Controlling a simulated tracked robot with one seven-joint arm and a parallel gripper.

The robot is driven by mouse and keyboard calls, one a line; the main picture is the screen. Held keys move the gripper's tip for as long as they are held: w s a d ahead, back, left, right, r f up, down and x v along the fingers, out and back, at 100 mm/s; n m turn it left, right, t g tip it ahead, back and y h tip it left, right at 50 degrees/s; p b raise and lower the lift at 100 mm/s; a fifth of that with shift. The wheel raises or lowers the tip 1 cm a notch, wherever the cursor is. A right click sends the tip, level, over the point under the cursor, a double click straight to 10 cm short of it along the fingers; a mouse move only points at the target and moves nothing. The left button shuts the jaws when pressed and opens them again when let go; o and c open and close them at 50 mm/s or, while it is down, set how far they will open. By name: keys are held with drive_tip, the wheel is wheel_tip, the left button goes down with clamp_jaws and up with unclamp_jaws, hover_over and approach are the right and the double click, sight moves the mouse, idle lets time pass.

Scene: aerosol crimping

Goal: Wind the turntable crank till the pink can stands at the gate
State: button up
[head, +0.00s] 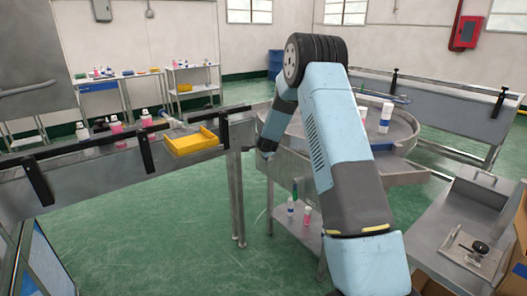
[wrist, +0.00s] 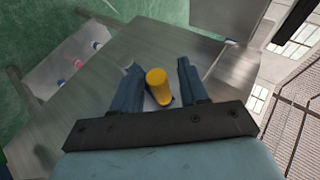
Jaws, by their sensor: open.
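My gripper (wrist: 158,67) is open in the wrist view, with one dark finger on each side of a yellow upright knob (wrist: 157,83), which looks like the crank's handle. I cannot tell whether either finger touches it. The gate cannot be made out.
Small bottles (head: 307,215) stand on a low shelf beneath the turntable. A metal bench (head: 470,225) is at the right. Green floor lies open at left.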

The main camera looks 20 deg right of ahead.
drive_tip(key=v, duration=1.3)
drive_tip(key=shift+s+r, duration=0.2)
drive_tip(key=shift+r, duration=0.05)
idle(0.4)
drive_tip(key=s+a+r+n+g+y, duration=0.3)
drive_tip(key=s+r+n, duration=0.5)
drive_tip(key=s+r, duration=1.1)
drive_tip(key=s+n+g+h, duration=0.1)
drive_tip(key=s+n, duration=0.6)
drive_tip(key=s, duration=2.4)
drive_tip(key=shift+d+r+n+g+h, duration=0.3)
drive_tip(key=shift+d+g+h, duration=0.1)
drive_tip(key=shift+g, duration=0.1)
